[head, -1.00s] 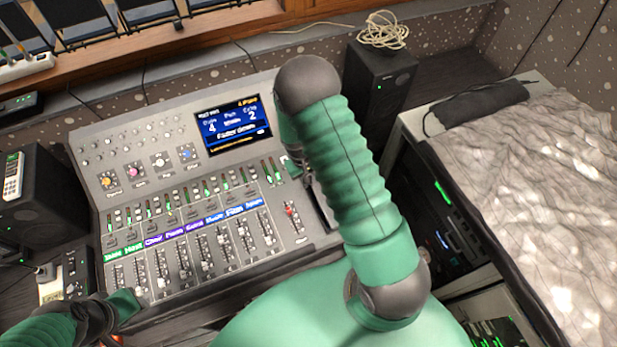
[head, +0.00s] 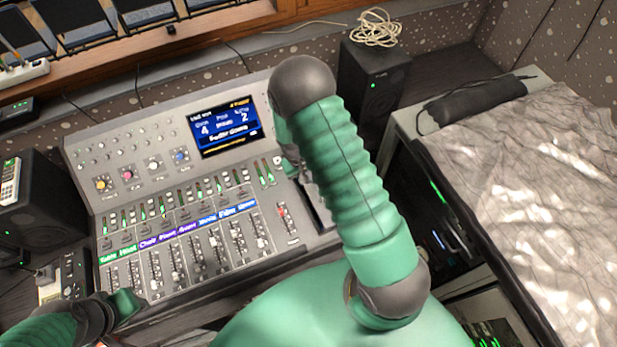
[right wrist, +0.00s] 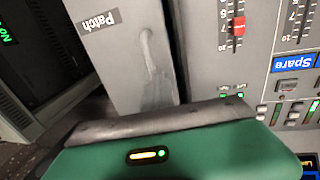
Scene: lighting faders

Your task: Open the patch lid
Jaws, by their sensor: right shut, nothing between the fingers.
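The patch lid (right wrist: 128,60) is a plain grey panel with a "Patch" label in the right wrist view, at the right end of the mixing console (head: 170,130). A curved grey streak runs down its face. In the head view my right forearm hides most of the lid.
Fader strips with a red fader (right wrist: 239,25) are right beside the lid. The console's lit screen (head: 224,125) is behind, to the left. A black speaker (head: 372,85) with a coiled cable stands behind my forearm. A rack (head: 445,235) and a cloth-covered surface (head: 540,190) are on the right.

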